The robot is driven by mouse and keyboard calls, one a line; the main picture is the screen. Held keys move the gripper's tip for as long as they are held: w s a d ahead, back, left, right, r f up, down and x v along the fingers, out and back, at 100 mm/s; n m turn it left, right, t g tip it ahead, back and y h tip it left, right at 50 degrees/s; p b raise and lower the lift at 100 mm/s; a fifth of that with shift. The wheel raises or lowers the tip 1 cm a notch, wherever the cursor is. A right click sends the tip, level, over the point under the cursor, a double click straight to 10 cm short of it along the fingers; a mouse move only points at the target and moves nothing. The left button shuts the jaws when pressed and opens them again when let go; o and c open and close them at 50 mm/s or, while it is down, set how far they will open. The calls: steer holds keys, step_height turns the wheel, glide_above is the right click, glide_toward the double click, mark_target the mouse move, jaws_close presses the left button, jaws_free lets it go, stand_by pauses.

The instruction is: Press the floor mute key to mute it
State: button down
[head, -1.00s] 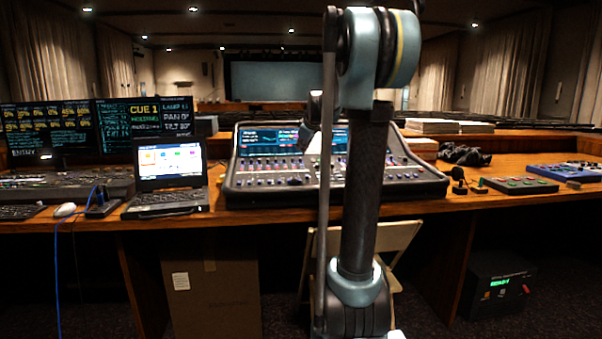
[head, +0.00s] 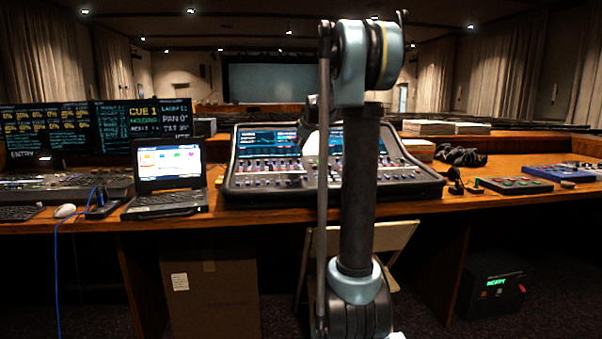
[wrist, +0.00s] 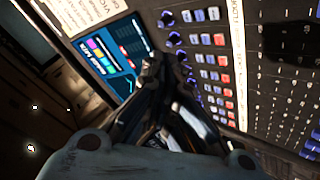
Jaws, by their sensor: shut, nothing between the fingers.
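The mixing desk (head: 270,180) stands on the wooden counter behind my arm, with two lit screens, knobs and rows of small keys. In the wrist view its panel (wrist: 238,62) fills the upper right, tilted in the picture. Rows of blue and red keys (wrist: 220,60) and dark knobs run beside a blue screen (wrist: 105,55). The labels are too blurred for me to tell which key is the floor mute key. My gripper (wrist: 165,62) is shut and empty, its tips over the panel between screen and keys. I cannot tell whether it touches. My arm hides it in the head view.
A laptop (head: 168,175) and a mouse (head: 65,211) are on the counter to the left. Dark cloth (head: 460,156), a gooseneck piece and small control boxes (head: 515,186) are to the right. A folding chair (head: 395,240) stands in front, beneath the desk.

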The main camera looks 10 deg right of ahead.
steer(key=shift+w+f, duration=0.2)
steer(key=shift+f, duration=1.8)
steer(key=shift+w+f, duration=0.2)
steer(key=shift+f, duration=1.75)
steer(key=shift+f, duration=0.6)
steer(key=shift+r, duration=0.7)
steer(key=shift+s+r, duration=0.2)
steer(key=shift+r, duration=1.05)
steer(key=shift+s+r, duration=0.15)
steer(key=shift+r, duration=1.1)
